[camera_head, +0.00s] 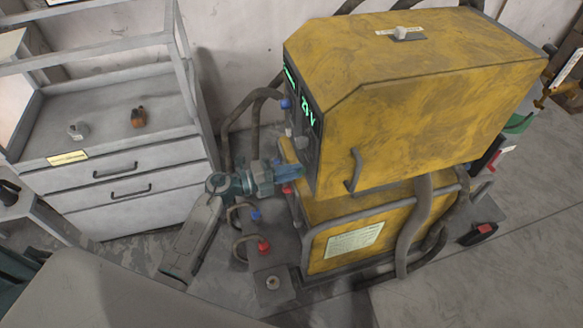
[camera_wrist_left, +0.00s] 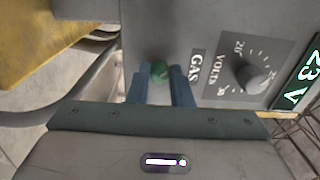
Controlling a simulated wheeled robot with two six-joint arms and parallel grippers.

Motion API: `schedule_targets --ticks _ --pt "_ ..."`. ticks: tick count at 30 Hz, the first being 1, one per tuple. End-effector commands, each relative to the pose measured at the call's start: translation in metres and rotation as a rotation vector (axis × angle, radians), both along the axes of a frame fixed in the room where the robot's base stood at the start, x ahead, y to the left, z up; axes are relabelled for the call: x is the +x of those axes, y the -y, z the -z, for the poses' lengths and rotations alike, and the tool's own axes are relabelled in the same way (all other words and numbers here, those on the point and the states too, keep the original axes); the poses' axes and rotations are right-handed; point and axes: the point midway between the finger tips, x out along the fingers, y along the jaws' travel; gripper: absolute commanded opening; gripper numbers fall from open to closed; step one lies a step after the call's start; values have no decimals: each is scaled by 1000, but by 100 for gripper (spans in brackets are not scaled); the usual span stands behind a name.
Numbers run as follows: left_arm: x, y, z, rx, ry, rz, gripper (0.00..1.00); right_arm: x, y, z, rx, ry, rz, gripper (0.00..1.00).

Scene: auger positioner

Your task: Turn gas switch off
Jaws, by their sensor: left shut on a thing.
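In the head view my left gripper (camera_head: 290,174) reaches from the left to the lower front panel (camera_head: 300,143) of the yellow machine (camera_head: 400,120). There the switch is hidden behind the fingers. My right gripper is not in view.
A volts dial (camera_wrist_left: 257,75) and a green "23 V" display (camera_wrist_left: 300,85) are beside the switch. Red and blue connectors with hoses (camera_head: 262,247) are below my left gripper. A grey drawer cabinet (camera_head: 130,170) stands at the left. Open floor (camera_head: 500,280) lies at the right.

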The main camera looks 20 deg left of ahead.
Motion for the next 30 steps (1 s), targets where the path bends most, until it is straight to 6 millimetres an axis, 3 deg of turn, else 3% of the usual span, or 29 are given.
schedule_targets --ticks 16,17,19,30 --pt "0 0 0 -13 -18 0 0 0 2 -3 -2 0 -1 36" --pt "0 0 0 -13 -18 0 25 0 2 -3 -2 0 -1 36" --pt "0 0 0 -13 -18 0 39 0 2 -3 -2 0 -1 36" --pt "-2 -3 1 -11 -18 0 40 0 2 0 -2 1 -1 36"
